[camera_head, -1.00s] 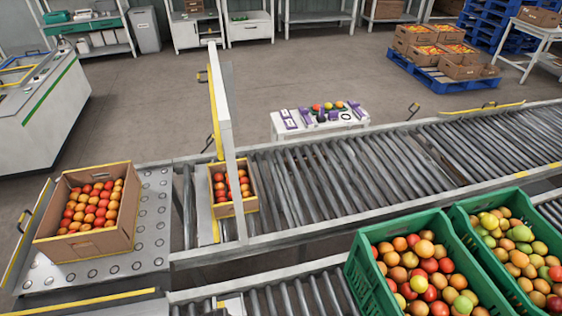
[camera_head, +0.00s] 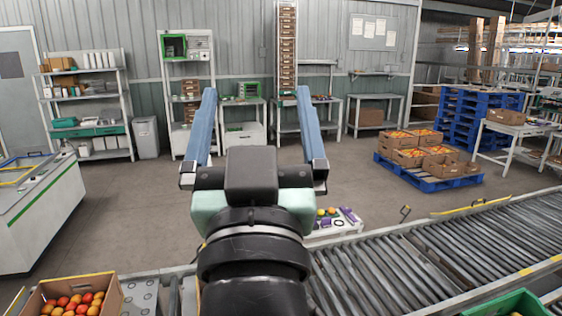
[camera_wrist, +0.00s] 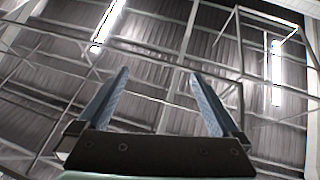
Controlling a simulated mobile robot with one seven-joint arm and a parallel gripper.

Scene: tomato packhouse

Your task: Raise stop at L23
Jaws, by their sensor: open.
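My gripper (camera_head: 256,94) stands upright in the middle of the head view, its two blue fingers wide apart with nothing between them. In the wrist view my gripper (camera_wrist: 159,73) points up at the roof and its lamps, and no conveyor shows there. The roller conveyor (camera_head: 440,250) runs across the lower right, below and beyond my arm. I cannot read any L23 label or tell which fitting is the stop. My arm hides part of the conveyor.
A cardboard box of tomatoes (camera_head: 112,293) sits at the lower left. A green crate (camera_head: 510,305) shows at the lower right edge. Blue pallets with boxes (camera_head: 430,179) stand farther back. The middle floor is clear.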

